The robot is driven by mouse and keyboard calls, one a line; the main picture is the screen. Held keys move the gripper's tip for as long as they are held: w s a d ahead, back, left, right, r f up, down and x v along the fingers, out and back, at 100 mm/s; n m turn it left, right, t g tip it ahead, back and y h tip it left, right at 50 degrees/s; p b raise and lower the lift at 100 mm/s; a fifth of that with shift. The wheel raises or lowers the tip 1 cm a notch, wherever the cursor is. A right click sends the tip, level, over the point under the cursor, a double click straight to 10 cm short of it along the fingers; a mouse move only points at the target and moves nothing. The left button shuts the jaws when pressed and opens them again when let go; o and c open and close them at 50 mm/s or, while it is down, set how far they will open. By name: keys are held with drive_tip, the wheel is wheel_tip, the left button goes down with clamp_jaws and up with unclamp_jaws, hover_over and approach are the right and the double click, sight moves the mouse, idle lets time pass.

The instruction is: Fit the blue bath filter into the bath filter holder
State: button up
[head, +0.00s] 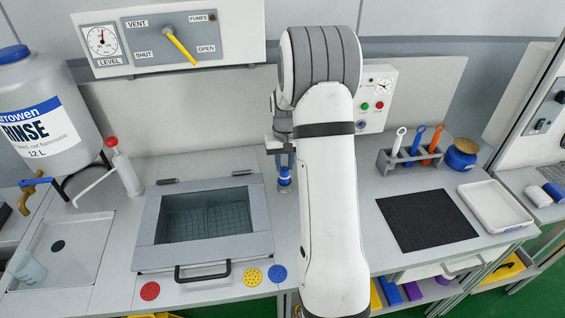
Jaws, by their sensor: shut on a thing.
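My gripper (281,150) points down just right of the lidded bath and is shut on a small blue piece, which looks like the blue bath filter (285,172). The filter is upright, and its upper part is hidden between the fingers. A small grey round fitting (286,188), which looks like the bath filter holder, is at the filter's lower end. I cannot tell whether the filter is seated in it or just above it. My arm covers the area to the right.
The bath (205,222) has a framed window lid and a black front handle (203,272). Red (150,291), yellow (252,277) and blue (277,273) discs lie along the front edge. A black mat (427,220) and white tray (494,206) lie right.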

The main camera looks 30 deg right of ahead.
sight(284, 168)
drive_tip(key=shift+f+b, duration=0.6)
drive_tip(key=shift+f, duration=0.3)
drive_tip(key=o, duration=1)
drive_tip(key=shift+o, duration=0.2)
drive_tip(key=shift+r, duration=0.1)
drive_tip(key=shift+r+b, duration=0.5)
drive_tip(key=shift+r, duration=3.35)
drive_tip(key=s+a+r+n+t, duration=0.1)
drive_tip(key=s+a+r, duration=0.7)
drive_tip(key=s+a, duration=0.25)
drive_tip(key=s+a+n+t, duration=0.1)
drive_tip(key=s+a, duration=0.2)
drive_tip(key=s, duration=0.5)
drive_tip(key=s+a+n+t, duration=0.1)
drive_tip(key=s+a, duration=0.2)
drive_tip(key=s, duration=0.5)
